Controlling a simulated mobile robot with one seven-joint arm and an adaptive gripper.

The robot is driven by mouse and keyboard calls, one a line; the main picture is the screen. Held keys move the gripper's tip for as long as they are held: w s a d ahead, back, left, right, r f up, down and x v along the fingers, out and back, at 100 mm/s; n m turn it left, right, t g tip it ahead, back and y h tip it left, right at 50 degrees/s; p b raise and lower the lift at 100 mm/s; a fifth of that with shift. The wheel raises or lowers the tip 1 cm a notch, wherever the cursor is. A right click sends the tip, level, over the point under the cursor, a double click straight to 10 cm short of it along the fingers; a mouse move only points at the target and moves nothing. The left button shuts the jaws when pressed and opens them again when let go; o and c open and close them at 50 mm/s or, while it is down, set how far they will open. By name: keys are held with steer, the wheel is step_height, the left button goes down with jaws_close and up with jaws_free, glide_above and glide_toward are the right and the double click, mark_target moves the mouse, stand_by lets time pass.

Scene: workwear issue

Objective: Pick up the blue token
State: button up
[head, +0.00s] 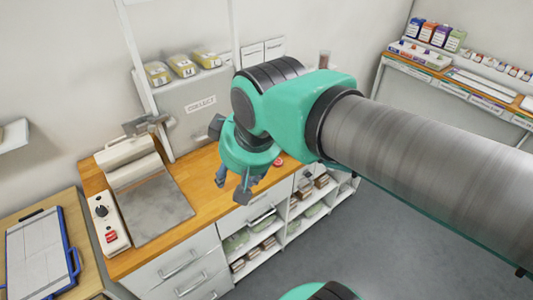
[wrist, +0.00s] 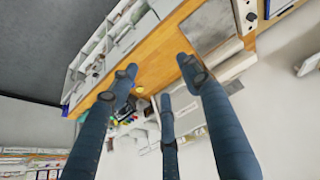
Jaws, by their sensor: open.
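My gripper (head: 236,184) hangs over the wooden counter (head: 208,168) in the head view, with its fingers pointing down. In the wrist view my gripper (wrist: 158,82) shows its dark blue fingers spread apart with nothing between them. I cannot make out a blue token in either view. A small yellow round thing (wrist: 140,89) lies on the counter beyond the fingertips in the wrist view. A small red round thing (head: 278,162) shows on the counter just right of my gripper in the head view. My arm and gripper hide part of the counter.
A press-like machine with a grey plate (head: 155,208) stands on the counter's left. A blue-framed clipboard (head: 40,250) lies on a lower-left table. Yellow packs (head: 184,66) sit on a ledge behind. Shelves with folded items (head: 262,250) are below. Small coloured items (wrist: 127,115) stand near the counter's back.

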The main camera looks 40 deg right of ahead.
steer(key=w+d+f+n+g, duration=0.1)
steer(key=w+d+f, duration=0.2)
steer(key=w+d, duration=0.7)
steer(key=w+d+f+n+g, duration=0.15)
steer(key=w+d, duration=0.35)
steer(key=w, duration=0.8)
steer(key=w+d+f+n+g, duration=0.1)
steer(key=w+d+f, duration=0.4)
steer(key=d+f, duration=0.5)
steer(key=w+d+f+g, duration=0.1)
steer(key=w+d+f, duration=0.5)
steer(key=d+f, duration=0.3)
steer(key=shift+d+f+n+g+p, duration=0.35)
steer(key=shift+d+f+p, duration=0.1)
steer(key=shift+f, duration=0.2)
steer(key=shift+f, duration=0.15)
steer(key=shift+f+b, duration=0.55)
steer(key=shift+f, duration=3.65)
